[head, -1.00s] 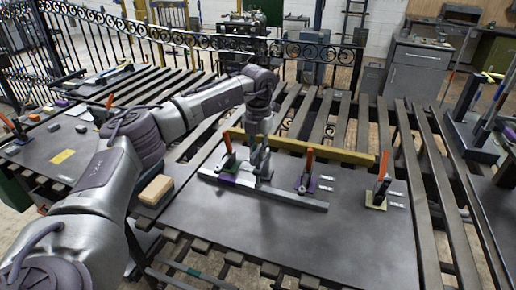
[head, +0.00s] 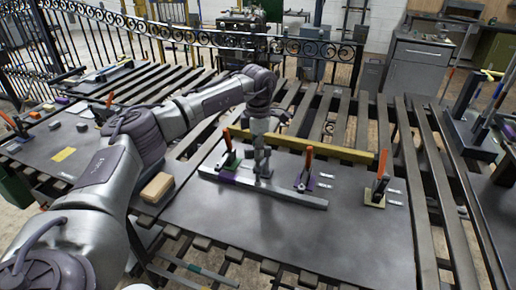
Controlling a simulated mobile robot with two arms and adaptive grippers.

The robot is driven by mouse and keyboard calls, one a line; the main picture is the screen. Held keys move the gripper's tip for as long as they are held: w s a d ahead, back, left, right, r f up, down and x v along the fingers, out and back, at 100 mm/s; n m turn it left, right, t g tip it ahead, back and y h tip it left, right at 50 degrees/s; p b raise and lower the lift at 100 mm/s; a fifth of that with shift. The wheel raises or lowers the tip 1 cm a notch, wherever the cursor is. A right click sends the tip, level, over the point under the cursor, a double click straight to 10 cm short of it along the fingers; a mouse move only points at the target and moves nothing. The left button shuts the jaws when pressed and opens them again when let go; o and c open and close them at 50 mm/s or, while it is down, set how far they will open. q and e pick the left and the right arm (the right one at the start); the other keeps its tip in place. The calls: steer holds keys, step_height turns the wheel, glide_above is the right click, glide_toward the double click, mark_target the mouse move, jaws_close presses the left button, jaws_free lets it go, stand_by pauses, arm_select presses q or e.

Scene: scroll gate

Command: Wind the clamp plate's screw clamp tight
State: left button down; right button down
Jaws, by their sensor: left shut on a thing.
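The clamp plate (head: 300,232) is a dark flat sheet on the slatted table. A grey bar (head: 285,197) lies across it, and a yellow bar (head: 335,150) runs along its far side. Toggle clamps with orange handles stand along the bars: one at the left (head: 229,150), one in the middle (head: 305,170) and one at the right (head: 379,180). My left gripper (head: 262,170) points down at the grey bar, between the left and middle clamps. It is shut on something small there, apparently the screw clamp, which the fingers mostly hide. My right gripper is out of view.
A tan block (head: 157,187) lies left of the plate, beside my left arm. Another dark plate (head: 60,150) with small blocks and orange-handled clamps is at the left. A scroll gate (head: 200,42) stands behind. The plate's front area is clear.

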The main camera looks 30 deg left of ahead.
arm_select(q)
steer(key=m, duration=0.4)
steer(key=shift+w+r+m, duration=0.1)
steer(key=shift+r+m, duration=0.05)
steer(key=shift+m, duration=0.15)
steer(key=m, duration=0.4)
steer(key=shift+m, duration=0.3)
steer(key=m, duration=0.4)
steer(key=shift+r, duration=0.1)
steer(key=shift+m, duration=1.8)
steer(key=c, duration=1.2)
jaws_free()
steer(key=shift+o, duration=0.6)
